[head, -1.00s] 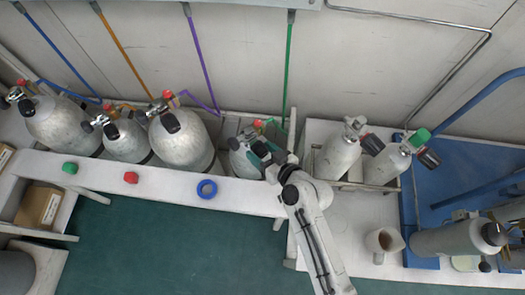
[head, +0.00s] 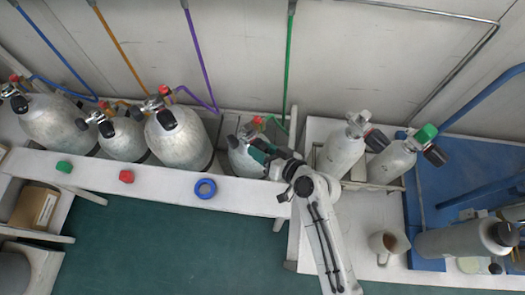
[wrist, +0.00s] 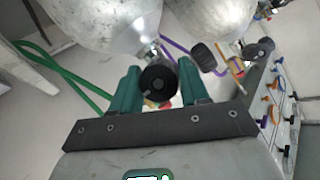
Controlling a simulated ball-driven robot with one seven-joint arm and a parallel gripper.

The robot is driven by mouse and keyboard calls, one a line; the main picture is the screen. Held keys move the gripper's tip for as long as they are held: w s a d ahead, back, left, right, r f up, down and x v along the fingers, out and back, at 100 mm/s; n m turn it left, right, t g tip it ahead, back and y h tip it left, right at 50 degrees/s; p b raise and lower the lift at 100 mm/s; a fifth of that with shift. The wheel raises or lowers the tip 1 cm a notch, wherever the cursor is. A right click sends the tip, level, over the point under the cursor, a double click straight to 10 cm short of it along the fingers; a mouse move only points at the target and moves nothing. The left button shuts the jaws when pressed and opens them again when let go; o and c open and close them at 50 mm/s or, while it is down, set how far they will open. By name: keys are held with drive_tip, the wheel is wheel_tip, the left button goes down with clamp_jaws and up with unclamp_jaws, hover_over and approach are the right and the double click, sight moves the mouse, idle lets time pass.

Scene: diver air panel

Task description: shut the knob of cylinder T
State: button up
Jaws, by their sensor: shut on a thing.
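My gripper (head: 262,153) is at the valve of a small grey cylinder (head: 241,163) on the green hose, the rightmost in the wall rack. In the wrist view its green fingers (wrist: 159,88) are shut on a round black knob (wrist: 158,82), one on each side. The knob's end faces the wrist camera. In the head view the fingers hide the knob. A red part (head: 257,120) shows on the valve behind my fingers. No letter T is readable, and the pictures do not show how far the knob is turned.
Three larger cylinders (head: 178,140) stand to the left in the rack. A mug (head: 388,243) stands at lower right.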

drive_tip(key=o, duration=1)
drive_tip(key=v, duration=1.1)
